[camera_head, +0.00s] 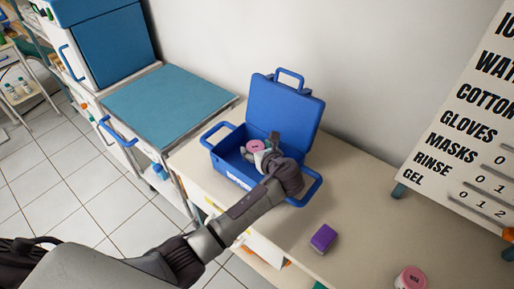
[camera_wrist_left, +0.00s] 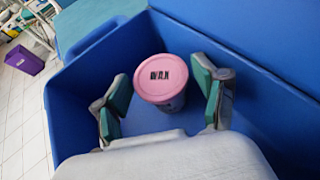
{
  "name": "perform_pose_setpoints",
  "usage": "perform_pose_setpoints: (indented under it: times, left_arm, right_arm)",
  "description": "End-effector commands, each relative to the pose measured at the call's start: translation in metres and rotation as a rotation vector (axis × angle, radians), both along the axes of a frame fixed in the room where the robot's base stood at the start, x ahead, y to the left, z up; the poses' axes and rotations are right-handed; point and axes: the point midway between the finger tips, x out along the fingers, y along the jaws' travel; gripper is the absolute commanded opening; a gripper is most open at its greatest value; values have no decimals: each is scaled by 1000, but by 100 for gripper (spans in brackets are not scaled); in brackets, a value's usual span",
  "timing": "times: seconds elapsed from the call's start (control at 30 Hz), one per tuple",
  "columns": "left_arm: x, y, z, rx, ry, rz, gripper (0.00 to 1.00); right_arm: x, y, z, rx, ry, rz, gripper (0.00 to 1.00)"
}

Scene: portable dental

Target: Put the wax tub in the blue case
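The wax tub (camera_wrist_left: 162,82) has a pink lid marked WAX and stands upright inside the blue case (camera_wrist_left: 90,75), near the case floor. In the head view its pink lid (camera_head: 255,146) shows inside the open blue case (camera_head: 228,160). My left gripper (camera_wrist_left: 163,100) reaches down into the case. Its green-padded fingers are spread on either side of the tub, with a visible gap on the left and a slight one on the right. In the head view the left gripper (camera_head: 264,150) partly hides the case interior. My right gripper is not in view.
The case lid (camera_head: 286,108) stands open at the back. On the counter (camera_head: 370,215) are a purple box (camera_head: 323,238) and another pink-lidded tub (camera_head: 411,278). A sign board (camera_head: 470,120) stands at the right. A teal-topped cart (camera_head: 168,100) is at the left.

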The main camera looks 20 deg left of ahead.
Motion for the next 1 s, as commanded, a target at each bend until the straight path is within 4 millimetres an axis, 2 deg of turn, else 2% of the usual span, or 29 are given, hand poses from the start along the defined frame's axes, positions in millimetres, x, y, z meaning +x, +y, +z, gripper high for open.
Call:
perform_pose_setpoints:
  times: [0.13, 0.27, 0.7, 1.0]
  left_arm:
    - [0, 0, 3, -1, -1, 0, 71]
    - [-11, -10, 8, -3, 0, -1, 71]
    - [-70, -61, 47, -2, 0, 0, 71]
    - [-82, -71, 55, 0, -1, 1, 71]
  right_arm:
    - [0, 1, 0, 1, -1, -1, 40]
    - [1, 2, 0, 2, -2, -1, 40]
    - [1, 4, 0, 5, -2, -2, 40]
    - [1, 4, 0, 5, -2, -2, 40]
